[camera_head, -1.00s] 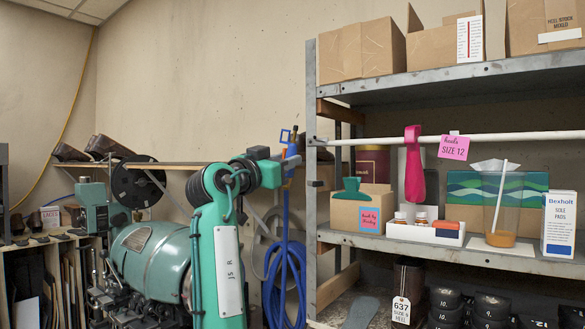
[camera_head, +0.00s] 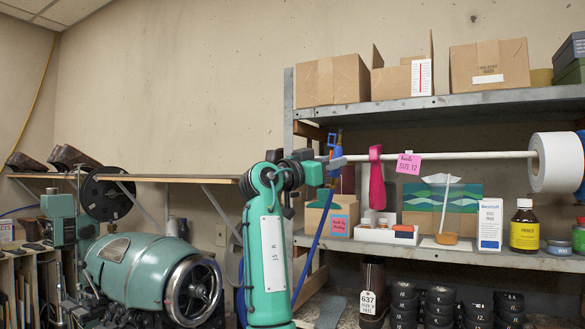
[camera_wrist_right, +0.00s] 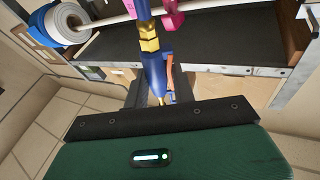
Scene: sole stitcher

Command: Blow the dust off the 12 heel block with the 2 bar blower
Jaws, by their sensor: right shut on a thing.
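My right gripper (camera_head: 324,163) is at the end of my teal arm, in front of the upper left of the shelf. It is shut on a blue blower (camera_head: 335,148), whose blue hose hangs down. In the right wrist view the blower (camera_wrist_right: 153,68) shows a blue body and brass fittings; any pressure marking is unreadable. Black numbered heel blocks (camera_head: 438,310) stand in stacks on the lower shelf; one face in the right-hand stacks seems to read 12 (camera_head: 478,303). A pink "heels SIZE 12" tag (camera_head: 409,163) hangs on the rail. My left gripper is not in view.
The white rail (camera_head: 460,156) crosses the shelf just right of my gripper, with a pink hanging object (camera_head: 377,182) and a paper roll (camera_head: 556,162). The middle shelf (camera_head: 455,256) holds boxes and bottles. A teal machine (camera_head: 135,268) stands at left.

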